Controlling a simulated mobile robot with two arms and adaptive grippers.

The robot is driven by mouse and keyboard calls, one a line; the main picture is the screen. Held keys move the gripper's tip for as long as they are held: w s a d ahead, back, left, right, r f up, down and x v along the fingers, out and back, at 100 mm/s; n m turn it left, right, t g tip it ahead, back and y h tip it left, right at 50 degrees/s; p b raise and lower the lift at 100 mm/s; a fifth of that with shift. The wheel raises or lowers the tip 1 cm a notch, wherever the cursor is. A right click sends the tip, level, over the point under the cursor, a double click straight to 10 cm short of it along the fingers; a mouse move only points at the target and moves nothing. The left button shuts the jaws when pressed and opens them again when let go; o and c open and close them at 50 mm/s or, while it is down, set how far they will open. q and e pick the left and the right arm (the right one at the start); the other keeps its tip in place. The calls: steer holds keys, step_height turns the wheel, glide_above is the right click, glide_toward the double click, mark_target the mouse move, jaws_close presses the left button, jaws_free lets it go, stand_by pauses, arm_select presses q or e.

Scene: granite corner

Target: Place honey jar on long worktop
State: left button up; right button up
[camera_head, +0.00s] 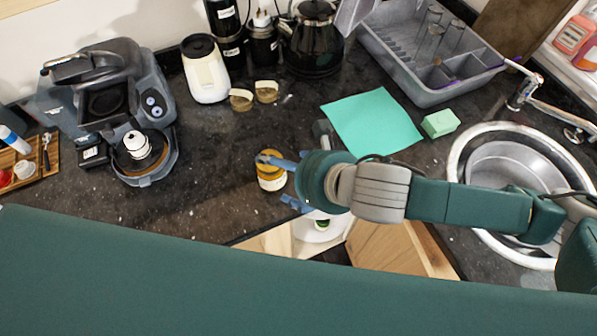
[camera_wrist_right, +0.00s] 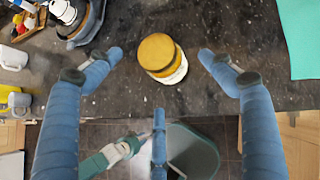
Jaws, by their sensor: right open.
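The honey jar (camera_head: 270,172), with a yellow-orange lid and a pale label, stands upright on the dark speckled long worktop (camera_head: 215,185) near its front edge. My right gripper (camera_head: 276,181) reaches in from the right beside it, with blue fingers. In the right wrist view the jar (camera_wrist_right: 162,57) sits between the spread fingertips of the open gripper (camera_wrist_right: 160,60), with visible gaps on both sides. Contact is not visible, and the fingers partly cover the jar in the head view.
A coffee machine (camera_head: 112,105) stands left, a white canister (camera_head: 205,70) and kettle (camera_head: 313,38) behind. A teal cloth (camera_head: 372,122), green sponge (camera_head: 440,123), grey dish rack (camera_head: 425,60) and round sink (camera_head: 465,150) lie right. The worktop left of the jar is clear.

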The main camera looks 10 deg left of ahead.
steer(key=v, duration=0.6)
steer(key=shift+b, duration=0.35)
steer(key=shift+s+r, duration=0.1)
steer(key=shift+s, duration=0.05)
